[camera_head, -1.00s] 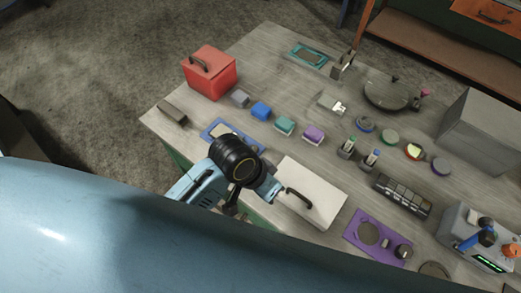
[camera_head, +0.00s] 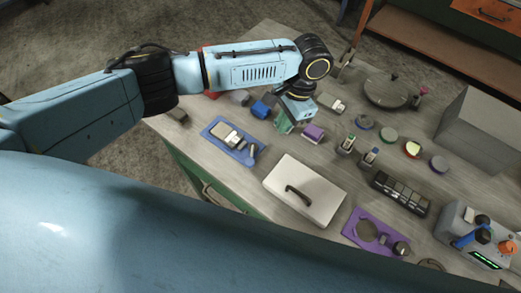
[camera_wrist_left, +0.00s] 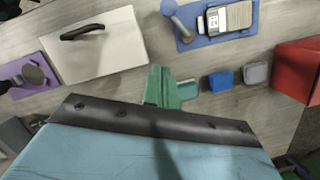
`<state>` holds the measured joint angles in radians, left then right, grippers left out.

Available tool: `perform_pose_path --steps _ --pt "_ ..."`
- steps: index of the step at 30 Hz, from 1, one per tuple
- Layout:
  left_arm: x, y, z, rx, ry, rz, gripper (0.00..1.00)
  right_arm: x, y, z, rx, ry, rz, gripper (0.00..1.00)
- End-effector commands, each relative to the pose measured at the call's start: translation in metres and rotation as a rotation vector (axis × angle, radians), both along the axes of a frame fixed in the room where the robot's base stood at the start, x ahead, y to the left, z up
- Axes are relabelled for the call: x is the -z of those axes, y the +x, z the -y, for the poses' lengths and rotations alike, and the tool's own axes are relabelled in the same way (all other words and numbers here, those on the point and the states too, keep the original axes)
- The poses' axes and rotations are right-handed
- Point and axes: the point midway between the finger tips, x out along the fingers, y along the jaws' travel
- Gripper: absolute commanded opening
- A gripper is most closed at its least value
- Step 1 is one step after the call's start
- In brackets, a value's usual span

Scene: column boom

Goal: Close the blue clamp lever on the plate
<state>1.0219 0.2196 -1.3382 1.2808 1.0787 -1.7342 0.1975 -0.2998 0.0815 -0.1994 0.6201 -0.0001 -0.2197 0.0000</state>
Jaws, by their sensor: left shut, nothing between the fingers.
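The blue plate (camera_head: 213,133) lies near the table's front left edge, with a pale grey block (camera_head: 231,137) on it. My left gripper (camera_head: 284,124) is shut and empty, pointing down over the block row, right of the plate and apart from the lever. Its green fingers (camera_wrist_left: 157,85) show in the wrist view. My right gripper is out of view.
A white lid with a black handle (camera_head: 275,183) lies right of the plate. A red box (camera_wrist_left: 298,68) stands beyond. Bare table lies between plate and lid.

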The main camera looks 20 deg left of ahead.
Motion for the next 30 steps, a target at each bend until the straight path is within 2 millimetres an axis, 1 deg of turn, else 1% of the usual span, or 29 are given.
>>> perform_pose_path --steps 10,14,17,28,29,30 --pt "0.000 0.001 -0.001 -0.001 0.004 0.000 0.00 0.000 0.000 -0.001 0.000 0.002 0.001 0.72" --pt "0.006 0.000 -0.002 -0.003 0.004 -0.002 0.00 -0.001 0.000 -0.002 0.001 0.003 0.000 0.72" --pt "0.019 -0.003 -0.005 -0.001 0.006 -0.002 0.00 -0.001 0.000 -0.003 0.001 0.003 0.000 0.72" --pt "0.095 -0.015 -0.017 -0.001 0.005 -0.002 0.00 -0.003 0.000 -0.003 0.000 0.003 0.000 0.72" --pt "0.100 -0.016 -0.019 -0.001 0.006 -0.001 0.00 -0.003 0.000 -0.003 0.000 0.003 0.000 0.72" --pt "0.097 -0.021 -0.026 0.000 0.006 -0.001 0.00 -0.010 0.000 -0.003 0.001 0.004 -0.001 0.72"
